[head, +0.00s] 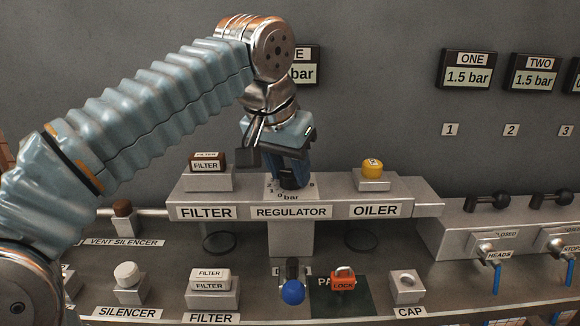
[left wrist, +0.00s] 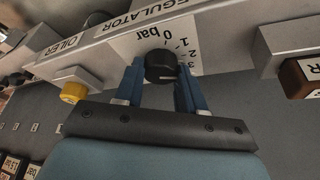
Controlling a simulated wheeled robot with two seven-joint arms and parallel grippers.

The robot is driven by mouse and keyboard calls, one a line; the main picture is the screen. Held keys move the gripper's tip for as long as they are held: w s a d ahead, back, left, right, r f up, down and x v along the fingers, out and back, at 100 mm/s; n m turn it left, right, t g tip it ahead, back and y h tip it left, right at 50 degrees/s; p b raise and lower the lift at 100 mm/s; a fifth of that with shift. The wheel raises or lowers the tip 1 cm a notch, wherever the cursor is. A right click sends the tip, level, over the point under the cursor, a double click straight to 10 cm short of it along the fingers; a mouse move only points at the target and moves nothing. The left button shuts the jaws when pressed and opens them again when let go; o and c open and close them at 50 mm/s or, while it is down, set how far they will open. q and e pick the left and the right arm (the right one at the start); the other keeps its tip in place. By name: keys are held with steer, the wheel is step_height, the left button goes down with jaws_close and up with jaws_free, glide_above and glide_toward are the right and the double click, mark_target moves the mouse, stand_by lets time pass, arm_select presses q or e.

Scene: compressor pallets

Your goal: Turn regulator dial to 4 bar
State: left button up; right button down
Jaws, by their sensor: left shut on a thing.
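The regulator dial (left wrist: 160,64) is a black round knob on a white scale plate (head: 273,191) on top of the regulator block. The scale shows 0 bar, 1, 2 and part of a 3; the 4 mark is not readable. My left gripper (head: 291,172) reaches down from above with its blue fingers on either side of the dial, shut on it. The left wrist view shows the fingers flanking the knob. A pale pointer line shows on the knob, but the value it points to is unclear. My right gripper is not in view.
A brown-topped filter (head: 208,162) stands left of the dial and a yellow-topped oiler (head: 372,166) right. A wall gauge (head: 306,74) is partly hidden behind my arm, its number covered. Gauges ONE (head: 467,76) and TWO (head: 535,78) read 1.5 bar.

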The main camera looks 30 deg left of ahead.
arm_select(q)
steer(key=m+h, duration=0.1)
steer(key=m, duration=0.3)
steer(key=shift+a+h+p, duration=0.1)
steer(key=shift+h+p, duration=0.2)
steer(key=shift+h, duration=0.1)
steer(key=shift+a+m+g+h, duration=0.1)
steer(key=shift+m+g+h, duration=0.2)
steer(key=shift+m, duration=0.8)
steer(key=shift+m+g+h, duration=0.3)
steer(key=shift+m, duration=0.8)
steer(key=shift+w, duration=0.1)
steer(key=o, duration=1)
steer(key=shift+o, duration=0.2)
